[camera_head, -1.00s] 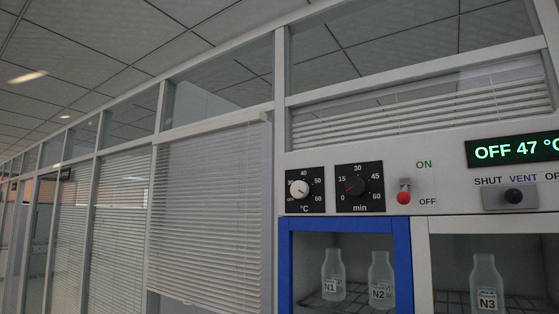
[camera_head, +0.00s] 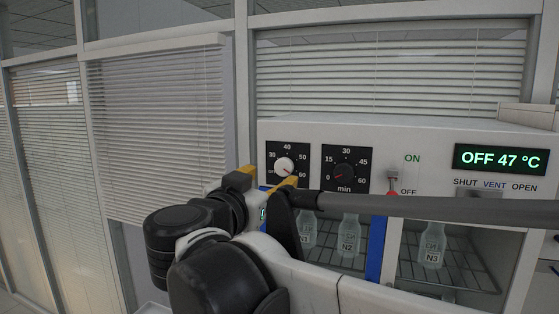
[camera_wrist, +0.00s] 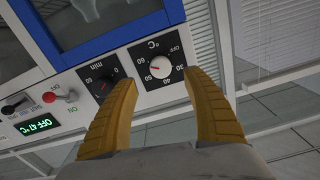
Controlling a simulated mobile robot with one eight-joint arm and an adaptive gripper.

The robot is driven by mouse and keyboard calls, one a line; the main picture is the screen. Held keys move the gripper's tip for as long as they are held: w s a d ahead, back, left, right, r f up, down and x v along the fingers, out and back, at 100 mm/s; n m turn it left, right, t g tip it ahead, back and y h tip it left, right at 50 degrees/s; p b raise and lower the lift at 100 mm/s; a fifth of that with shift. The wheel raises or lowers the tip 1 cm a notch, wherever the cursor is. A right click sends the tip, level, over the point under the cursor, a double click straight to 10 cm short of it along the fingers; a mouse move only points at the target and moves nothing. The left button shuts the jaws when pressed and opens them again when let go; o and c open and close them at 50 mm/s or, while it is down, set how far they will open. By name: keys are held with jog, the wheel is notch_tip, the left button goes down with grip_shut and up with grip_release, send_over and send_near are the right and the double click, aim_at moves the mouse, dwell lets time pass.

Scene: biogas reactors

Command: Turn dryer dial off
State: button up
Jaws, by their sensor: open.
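The dryer's °C dial has a white knob (camera_head: 284,166) on a black square plate with an OFF mark and numbers. It also shows in the wrist view (camera_wrist: 160,67), turned round. I cannot tell exactly where its pointer points. My gripper (camera_head: 266,178) is open, its yellow fingers just below and left of the dial in the head view. In the wrist view the fingers (camera_wrist: 160,84) stand either side of the knob's line, with nothing visible between them. I cannot tell the distance to the knob. One finger hides the dial plate's lower edge in the head view.
A dark min dial (camera_head: 345,172) sits right of the °C dial. Further right are a red ON/OFF toggle (camera_head: 393,190), pointing down, and a green display (camera_head: 499,159) reading OFF 47 °C. My arm crosses before the blue-framed door and bottles. Blinds (camera_head: 160,135) lie left.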

aim_at(282, 170)
jog(key=p+x, duration=0.2)
jog(key=x, duration=0.6)
jog(key=shift+w+f, duration=0.1)
jog(key=shift+w, duration=0.15)
jog(key=shift+s, duration=0.1)
jog(key=c, duration=1.2)
